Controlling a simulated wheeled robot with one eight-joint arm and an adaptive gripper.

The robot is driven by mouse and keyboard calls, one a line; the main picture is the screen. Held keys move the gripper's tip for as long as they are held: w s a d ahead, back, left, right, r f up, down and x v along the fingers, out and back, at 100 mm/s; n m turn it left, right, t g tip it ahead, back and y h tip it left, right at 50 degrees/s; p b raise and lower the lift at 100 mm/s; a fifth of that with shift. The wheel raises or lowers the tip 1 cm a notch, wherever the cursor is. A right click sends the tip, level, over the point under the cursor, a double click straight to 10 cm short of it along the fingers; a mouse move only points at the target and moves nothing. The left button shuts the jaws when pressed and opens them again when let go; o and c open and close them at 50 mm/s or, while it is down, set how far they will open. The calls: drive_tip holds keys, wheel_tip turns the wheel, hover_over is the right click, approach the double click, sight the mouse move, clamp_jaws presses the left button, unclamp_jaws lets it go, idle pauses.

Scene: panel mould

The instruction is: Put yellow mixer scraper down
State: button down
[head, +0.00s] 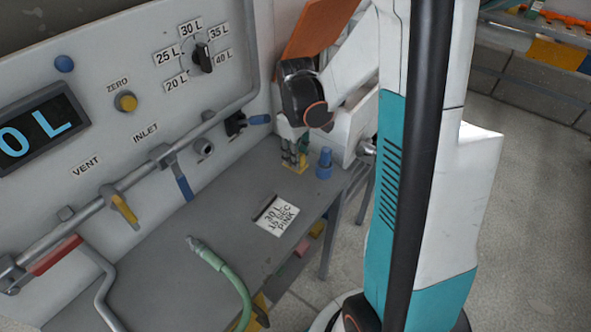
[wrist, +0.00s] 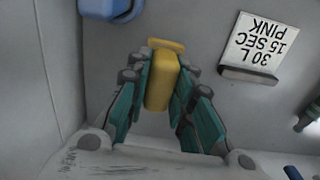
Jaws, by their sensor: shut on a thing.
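My gripper (head: 294,160) is at the far right end of the grey bench top (head: 215,220), pointing down and low over it. In the wrist view my gripper (wrist: 160,85) has its green-padded fingers shut on both sides of the yellow mixer scraper (wrist: 160,82). The scraper shows as a yellow block with a wider end plate at the top of the picture. In the head view only a little yellow of the scraper (head: 301,168) shows at the fingertips. I cannot tell whether it touches the bench.
A blue object (head: 324,163) stands just right of my gripper. A white card (head: 276,216) reading "30 L 15 SEC PINK" stands in a holder nearer. A green hose (head: 222,268) lies at the front. The panel (head: 120,105) with pipes and valves rises on the left. Mid-bench is clear.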

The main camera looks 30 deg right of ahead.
drive_tip(key=shift+f+b, duration=0.75)
drive_tip(key=shift+f, duration=1.4)
drive_tip(key=shift+f, duration=0.15)
drive_tip(key=c, duration=1.4)
unclamp_jaws()
wheel_tip(320, 180, up, 12)
drive_tip(key=p, duration=0.4)
